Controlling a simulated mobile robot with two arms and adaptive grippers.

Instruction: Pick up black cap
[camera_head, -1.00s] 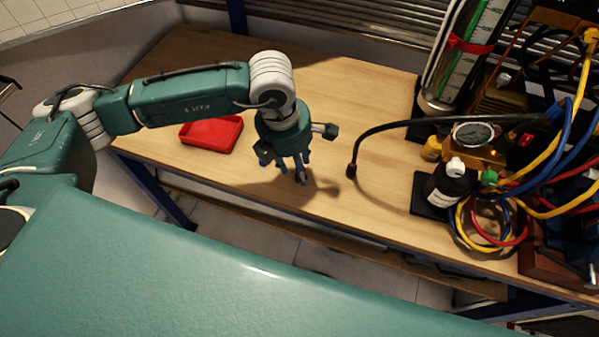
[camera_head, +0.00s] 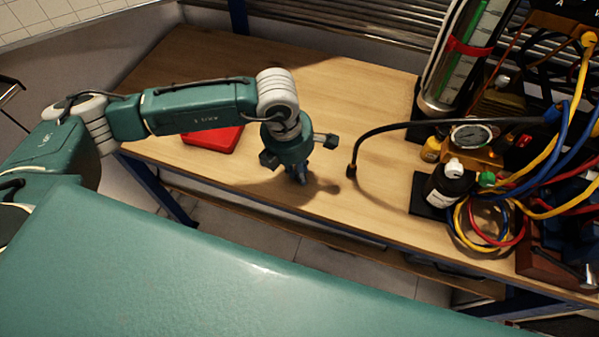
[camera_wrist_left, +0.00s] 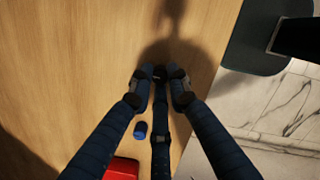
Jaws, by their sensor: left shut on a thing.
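My left gripper (camera_head: 302,179) points down over the wooden table, close to its front edge. Its fingers are drawn together, and it also shows in the left wrist view (camera_wrist_left: 160,78). There the fingers are shut on a small dark thing, the black cap (camera_wrist_left: 159,72), of which only a little shows between the fingertips. In the head view the cap is hidden by the fingers and hand. I cannot tell whether it still touches the table. My right gripper is in neither view.
A red tray (camera_head: 214,139) lies behind my left forearm. A small blue cap (camera_wrist_left: 140,130) lies on the table beside the fingers. A black bent hose (camera_head: 359,146) stands to the right, before a black bottle (camera_head: 447,187), a gauge (camera_head: 472,134) and coloured cables. The middle back table is clear.

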